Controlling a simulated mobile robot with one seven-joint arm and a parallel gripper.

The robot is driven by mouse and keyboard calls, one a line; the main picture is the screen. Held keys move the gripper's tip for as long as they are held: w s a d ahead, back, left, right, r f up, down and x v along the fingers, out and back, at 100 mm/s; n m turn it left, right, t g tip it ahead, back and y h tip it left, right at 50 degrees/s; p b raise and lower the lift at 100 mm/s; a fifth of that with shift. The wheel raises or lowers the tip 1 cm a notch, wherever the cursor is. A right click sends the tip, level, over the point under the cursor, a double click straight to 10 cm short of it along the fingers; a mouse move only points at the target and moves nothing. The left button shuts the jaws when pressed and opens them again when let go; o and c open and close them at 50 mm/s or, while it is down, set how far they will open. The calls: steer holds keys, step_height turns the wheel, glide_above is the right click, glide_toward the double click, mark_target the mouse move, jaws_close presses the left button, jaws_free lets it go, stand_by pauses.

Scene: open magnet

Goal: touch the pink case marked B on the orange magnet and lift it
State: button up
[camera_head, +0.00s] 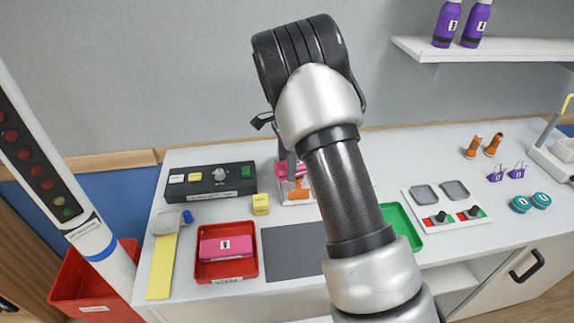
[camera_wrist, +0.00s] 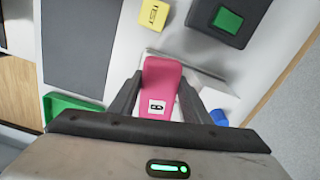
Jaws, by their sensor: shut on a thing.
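The pink case marked B (camera_wrist: 161,90) stands between the two fingers of my gripper (camera_wrist: 160,98) in the wrist view, and the fingers are shut on it. In the head view a little of this pink case (camera_head: 283,165) shows beside my arm. The orange magnet (camera_head: 298,190) shows just below it on a pale base, partly hidden by my arm. I cannot tell whether the case touches the magnet. Another pink case (camera_head: 228,245) lies in the red tray (camera_head: 203,272); its mark is too small to read.
A black control box (camera_head: 211,181) with a green button stands behind. Purple bottles stand on the shelf (camera_head: 480,48).

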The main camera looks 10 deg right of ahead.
steer(key=shift+f+b, duration=0.4)
steer(key=shift+f, duration=0.35)
stand_by(0.5)
steer(key=shift+r+p, duration=0.9)
steer(key=shift+r, duration=0.5)
stand_by(1.5)
steer(key=shift+r+p, duration=0.65)
steer(key=shift+r, duration=2.5)
